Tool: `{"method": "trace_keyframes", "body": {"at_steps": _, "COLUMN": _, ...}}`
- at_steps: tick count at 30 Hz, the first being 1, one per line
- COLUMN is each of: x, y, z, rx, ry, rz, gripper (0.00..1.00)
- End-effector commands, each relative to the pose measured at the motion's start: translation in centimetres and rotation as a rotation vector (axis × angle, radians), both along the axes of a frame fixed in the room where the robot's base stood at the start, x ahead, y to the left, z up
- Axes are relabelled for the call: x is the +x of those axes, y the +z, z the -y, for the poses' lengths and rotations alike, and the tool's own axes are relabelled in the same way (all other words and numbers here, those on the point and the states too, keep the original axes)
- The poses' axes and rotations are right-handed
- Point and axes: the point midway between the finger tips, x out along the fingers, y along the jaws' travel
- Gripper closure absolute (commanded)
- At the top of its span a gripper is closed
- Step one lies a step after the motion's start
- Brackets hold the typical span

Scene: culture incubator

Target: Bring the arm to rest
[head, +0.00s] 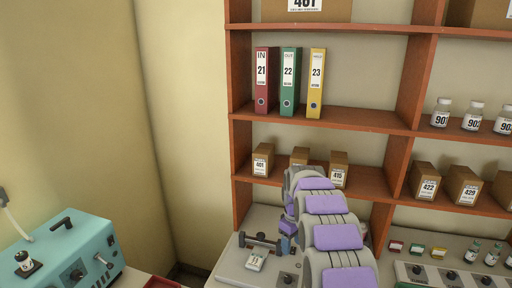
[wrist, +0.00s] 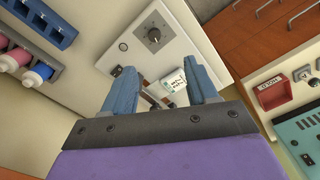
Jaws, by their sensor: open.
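My gripper (wrist: 158,75) is open, its two blue-grey fingers spread wide apart in the wrist view. In the head view my arm curves up from the bottom and bends over at the shelf's lower part, and my gripper (head: 263,243) is low on its left side. A small white labelled item (wrist: 174,88) shows between the fingers in the wrist view; I cannot tell how far below them it is. A white labelled item (head: 256,261) also shows just below my gripper in the head view. Nothing is clearly held.
A pale panel with a dark knob (wrist: 154,35) lies beyond the fingers. The wooden shelf (head: 330,120) holds binders (head: 289,82), small cartons (head: 425,180) and jars (head: 473,115). A teal device (head: 68,250) stands at lower left. A red holder (wrist: 274,93) is at right in the wrist view.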

Motion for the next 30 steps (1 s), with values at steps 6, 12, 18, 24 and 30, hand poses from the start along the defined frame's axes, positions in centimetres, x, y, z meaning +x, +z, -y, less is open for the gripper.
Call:
{"method": "trace_keyframes", "body": {"at_steps": 6, "x": -5.5, "y": 4.1, "z": 0.0, "rx": -0.001, "ry": -0.097, "rz": -0.021, "gripper": 0.42}}
{"method": "trace_keyframes", "body": {"at_steps": 12, "x": -11.0, "y": 7.0, "z": 0.0, "rx": -0.003, "ry": -0.187, "rz": -0.039, "gripper": 0.42}}
{"method": "trace_keyframes", "body": {"at_steps": 18, "x": -17.2, "y": 9.0, "z": 0.0, "rx": -0.009, "ry": -0.278, "rz": -0.056, "gripper": 0.42}}
{"method": "trace_keyframes", "body": {"at_steps": 24, "x": -23.8, "y": 10.2, "z": 0.0, "rx": -0.016, "ry": -0.369, "rz": -0.076, "gripper": 0.42}}
{"method": "trace_keyframes", "body": {"at_steps": 30, "x": -30.7, "y": 10.4, "z": 0.1, "rx": -0.027, "ry": -0.460, "rz": -0.096, "gripper": 0.42}}
